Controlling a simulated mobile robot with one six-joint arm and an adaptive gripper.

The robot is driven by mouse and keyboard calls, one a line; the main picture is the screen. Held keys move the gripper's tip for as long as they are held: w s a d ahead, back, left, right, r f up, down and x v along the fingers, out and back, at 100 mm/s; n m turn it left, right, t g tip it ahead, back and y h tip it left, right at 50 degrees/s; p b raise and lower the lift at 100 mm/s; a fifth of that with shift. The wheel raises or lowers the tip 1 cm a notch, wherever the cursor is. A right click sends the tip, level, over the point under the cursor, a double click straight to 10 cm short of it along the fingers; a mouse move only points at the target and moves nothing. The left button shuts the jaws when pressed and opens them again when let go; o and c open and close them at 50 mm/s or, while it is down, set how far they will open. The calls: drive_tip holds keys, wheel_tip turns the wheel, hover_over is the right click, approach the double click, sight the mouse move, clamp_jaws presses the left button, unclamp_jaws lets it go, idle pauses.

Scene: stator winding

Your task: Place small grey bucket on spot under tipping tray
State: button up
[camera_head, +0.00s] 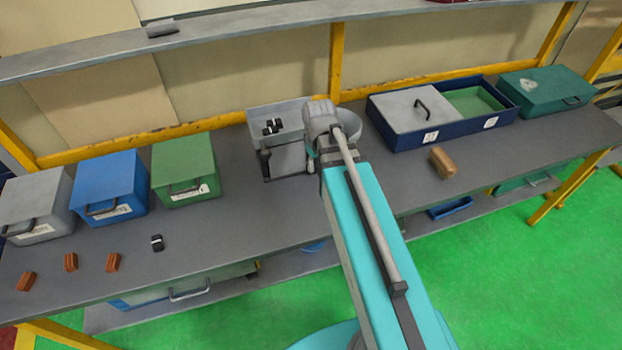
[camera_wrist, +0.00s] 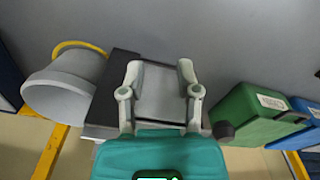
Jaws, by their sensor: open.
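The small grey bucket (camera_head: 349,125) stands on the bench just right of the tipping tray, partly hidden behind my arm. In the wrist view the bucket (camera_wrist: 62,88) is at the left, with a yellow arc at its rim. The grey tipping tray (camera_head: 262,117) holds several small black pieces and sits on a dark stand; its stand (camera_wrist: 110,85) also shows in the wrist view. My gripper (camera_wrist: 160,72) is open and empty, with its fingers over a grey surface at the stand. The head view mostly hides my gripper behind the arm. The spot under the tray cannot be made out clearly.
Green (camera_head: 184,170), blue (camera_head: 108,187) and grey (camera_head: 38,205) boxes stand at the left. A dark blue crate (camera_head: 442,131), a brown block (camera_head: 442,162) and a teal case (camera_head: 545,92) are at the right. Small brown blocks and a black piece (camera_head: 157,243) lie at front left.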

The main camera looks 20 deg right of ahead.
drive_tip(key=s+a+m, duration=0.3)
drive_tip(key=s+m, duration=0.1)
drive_tip(key=s, duration=0.1)
drive_tip(key=shift+a, duration=0.2)
